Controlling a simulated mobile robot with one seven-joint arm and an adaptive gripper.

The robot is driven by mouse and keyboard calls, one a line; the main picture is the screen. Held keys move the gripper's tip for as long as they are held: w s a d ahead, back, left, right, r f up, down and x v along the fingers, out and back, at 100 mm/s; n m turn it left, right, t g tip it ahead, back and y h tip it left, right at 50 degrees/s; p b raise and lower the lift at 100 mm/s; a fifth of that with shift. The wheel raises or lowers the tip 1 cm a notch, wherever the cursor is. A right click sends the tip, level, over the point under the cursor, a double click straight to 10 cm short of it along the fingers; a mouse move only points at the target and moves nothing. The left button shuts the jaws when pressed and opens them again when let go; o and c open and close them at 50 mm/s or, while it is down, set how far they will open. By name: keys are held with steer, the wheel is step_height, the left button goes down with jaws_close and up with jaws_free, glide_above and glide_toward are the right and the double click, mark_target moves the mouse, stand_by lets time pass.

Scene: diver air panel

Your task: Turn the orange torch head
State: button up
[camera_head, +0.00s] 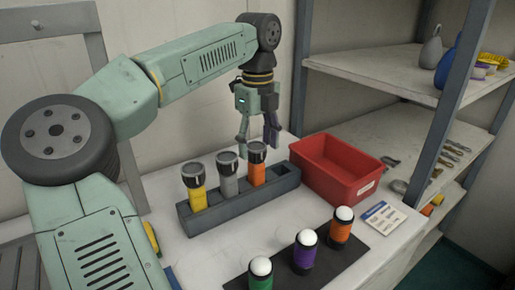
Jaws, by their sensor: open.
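The orange torch (258,174) stands upright in the right part of a dark grey rack (233,211) on the white table. Its dark, wide head (257,152) points up. A grey torch (228,175) and a yellow torch (196,193) stand to its left in the same rack. My gripper (258,139) points down just above the orange torch's head, with its fingers apart and nothing between them. I cannot tell whether a finger touches the head.
A red bin (334,185) stands right of the rack. In front, a black mat (295,273) carries lamps with white domes in green, purple (305,254) and orange (340,228). A label card (383,217) lies to the right. Shelves (390,70) with tools stand at the right.

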mark_target(258, 146)
step_height(258, 146, up, 6)
steer(key=shift+f, duration=0.1)
